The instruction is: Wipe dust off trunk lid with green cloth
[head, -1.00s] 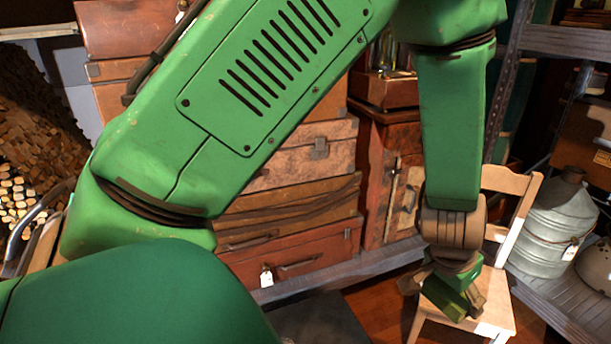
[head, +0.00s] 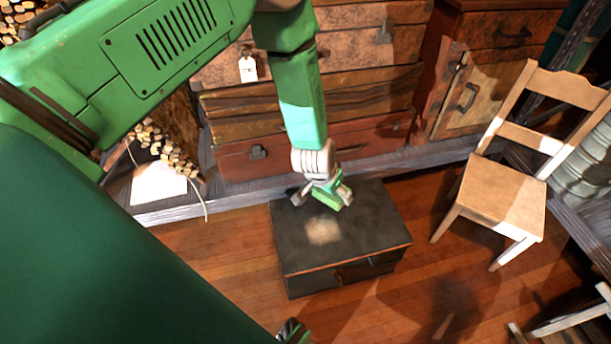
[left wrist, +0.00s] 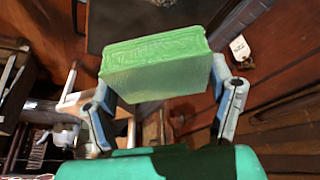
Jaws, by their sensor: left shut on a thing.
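The trunk (head: 382,218) stands on the wooden floor in the head view, a low dark box with a closed black lid. A pale dust patch (head: 323,231) lies near the middle of the lid. My left gripper (head: 326,196) is over the back part of the lid, behind the patch. It is shut on the green cloth (left wrist: 155,75), which looks like a thick folded block between the two fingers in the left wrist view. The cloth hides part of the lid; whether it touches the lid I cannot tell.
A pale wooden chair (head: 500,195) stands right of the trunk. Behind, a low grey shelf edge (head: 425,154) carries stacked suitcases (head: 350,90). A white card (head: 158,184) and bundled sticks (head: 170,147) are at left. Floor in front of the trunk is mostly clear.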

